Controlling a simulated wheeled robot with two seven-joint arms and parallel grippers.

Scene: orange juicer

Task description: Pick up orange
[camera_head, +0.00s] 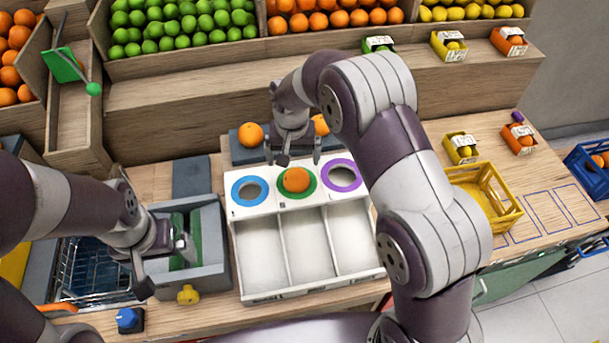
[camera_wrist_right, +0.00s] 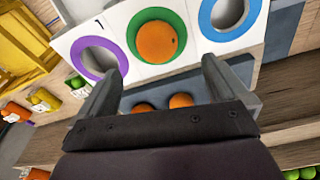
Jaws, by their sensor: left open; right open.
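One orange (camera_head: 296,179) sits in the green ring (camera_head: 283,191) of the white sorting box (camera_head: 257,217). It also shows in the right wrist view (camera_wrist_right: 157,42). Two more oranges, one at left (camera_head: 250,134) and one at right (camera_head: 321,125), rest on the dark grey tray (camera_head: 240,153) behind the box. My right gripper (camera_head: 296,158) is open and empty, pointing down just behind the orange in the green ring. In the right wrist view its fingers (camera_wrist_right: 161,72) are apart, with that orange beyond them. My left gripper (camera_head: 170,268) is open over the grey bin at left.
The grey bin (camera_head: 215,262) holds a green sponge-like piece. A blue ring (camera_head: 238,198) and a purple ring (camera_head: 358,186) flank the green one. A yellow crate (camera_head: 505,218) stands at right. Fruit shelves line the back. My right arm covers part of the counter.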

